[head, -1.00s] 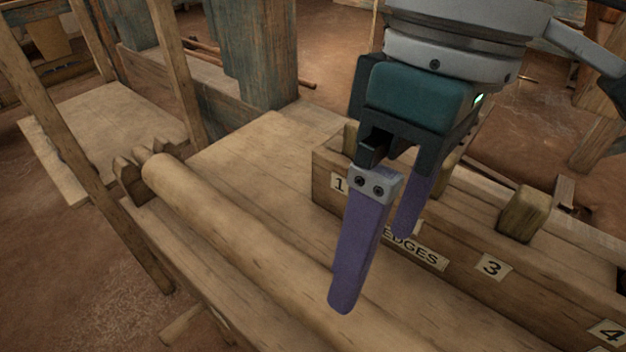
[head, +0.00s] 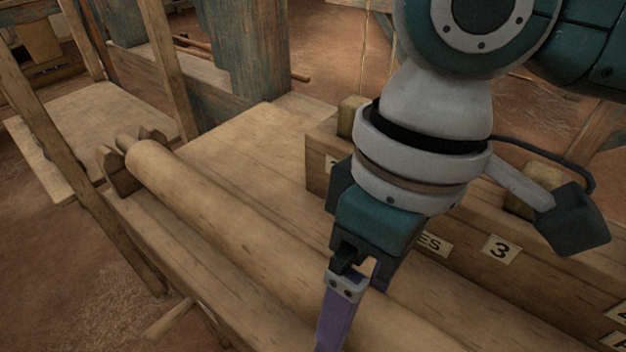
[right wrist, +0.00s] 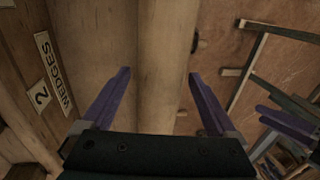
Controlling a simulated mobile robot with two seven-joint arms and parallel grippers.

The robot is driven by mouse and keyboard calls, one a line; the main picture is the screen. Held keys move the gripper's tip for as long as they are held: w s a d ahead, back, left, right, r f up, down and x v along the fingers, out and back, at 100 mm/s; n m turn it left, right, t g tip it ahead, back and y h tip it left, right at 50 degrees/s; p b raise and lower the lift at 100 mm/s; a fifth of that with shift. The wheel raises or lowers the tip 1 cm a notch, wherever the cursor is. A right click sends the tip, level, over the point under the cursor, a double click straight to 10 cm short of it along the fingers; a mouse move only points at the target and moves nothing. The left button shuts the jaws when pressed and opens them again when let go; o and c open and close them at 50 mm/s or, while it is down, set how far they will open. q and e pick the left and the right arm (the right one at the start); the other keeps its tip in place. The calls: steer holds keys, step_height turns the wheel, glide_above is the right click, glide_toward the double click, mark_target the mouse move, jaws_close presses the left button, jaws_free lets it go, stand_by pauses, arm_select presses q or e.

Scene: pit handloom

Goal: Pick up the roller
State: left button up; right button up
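The roller (head: 215,210) is a long, thick pale wooden cylinder. In the head view it runs from a notched wooden holder (head: 122,170) at the left down towards the lower right. My right gripper (head: 347,312) is over the roller, pointing down, and its near fingertip is cut off by the bottom edge. In the right wrist view my right gripper (right wrist: 158,74) is open, with one purple finger on each side of the roller (right wrist: 165,40). I cannot tell whether the fingers touch it. Purple fingers of my left gripper (right wrist: 288,122) show at that view's right edge; their opening is unclear.
A wooden box labelled WEDGES, with number tags (head: 500,249), stands right of the roller, close to my right arm. Wooden blocks stick up from it. Loom posts (head: 168,70) rise at the left. A flat bench (head: 85,125) lies beyond them.

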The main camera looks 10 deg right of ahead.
jaws_close()
stand_by(0.6)
steer(key=shift+r, duration=0.1)
